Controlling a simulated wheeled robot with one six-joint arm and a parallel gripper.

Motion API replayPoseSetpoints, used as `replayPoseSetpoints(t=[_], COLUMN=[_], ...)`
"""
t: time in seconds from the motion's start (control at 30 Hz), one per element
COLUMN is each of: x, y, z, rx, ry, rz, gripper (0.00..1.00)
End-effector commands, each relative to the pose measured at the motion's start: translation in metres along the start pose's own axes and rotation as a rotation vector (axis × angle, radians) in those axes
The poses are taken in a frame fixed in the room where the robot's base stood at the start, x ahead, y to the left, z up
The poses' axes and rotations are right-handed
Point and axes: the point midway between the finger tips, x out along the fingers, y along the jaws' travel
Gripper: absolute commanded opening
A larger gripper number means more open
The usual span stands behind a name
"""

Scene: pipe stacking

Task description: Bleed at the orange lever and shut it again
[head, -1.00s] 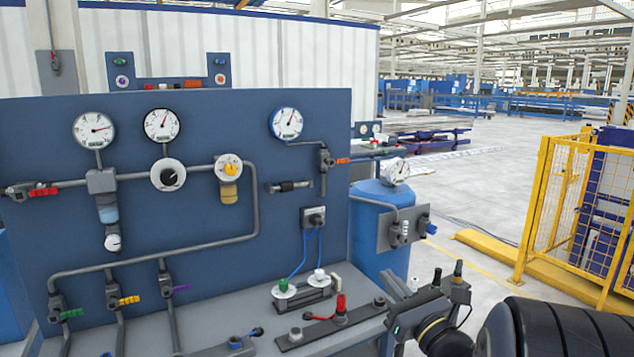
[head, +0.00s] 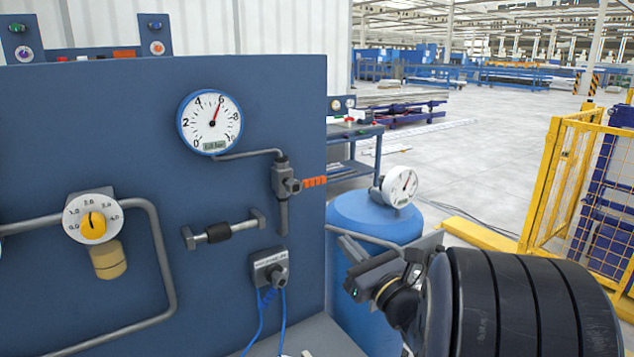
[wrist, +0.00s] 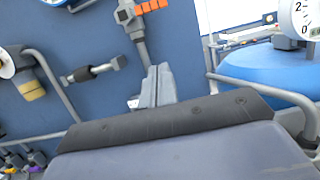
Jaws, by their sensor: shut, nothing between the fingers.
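The orange lever (head: 315,181) sticks out level to the right from a grey valve (head: 284,180) near the blue panel's right edge. A pipe joins this valve to a blue-rimmed gauge (head: 210,122), whose needle points near 6. My gripper (head: 346,243) is below and to the right of the lever in the head view, apart from it and empty. In the wrist view my gripper (wrist: 155,82) has its fingers together. The orange lever (wrist: 152,5) shows there at the top edge, beyond the fingertips and partly cut off.
A blue tank (head: 375,218) with a white gauge (head: 401,186) stands right of the panel, behind my arm. A grey connector (head: 269,268) with blue hoses sits below the valve. A short horizontal pipe piece (head: 222,231) is to its left. A yellow fence (head: 560,170) stands at right.

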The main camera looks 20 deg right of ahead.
Motion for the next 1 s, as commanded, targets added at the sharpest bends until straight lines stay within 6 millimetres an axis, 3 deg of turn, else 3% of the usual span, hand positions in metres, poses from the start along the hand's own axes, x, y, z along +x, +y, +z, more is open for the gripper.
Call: replayPoseSetpoints(t=[0.63,0.77,1.0], x=[0.004,0.019,0.070], y=[0.000,0.001,0.001], z=[0.001,0.002,0.003], rx=[0.000,0.002,0.002], ry=[0.000,0.000,0.001], rz=[0.002,0.003,0.004], gripper=[0.00,0.00,0.00])
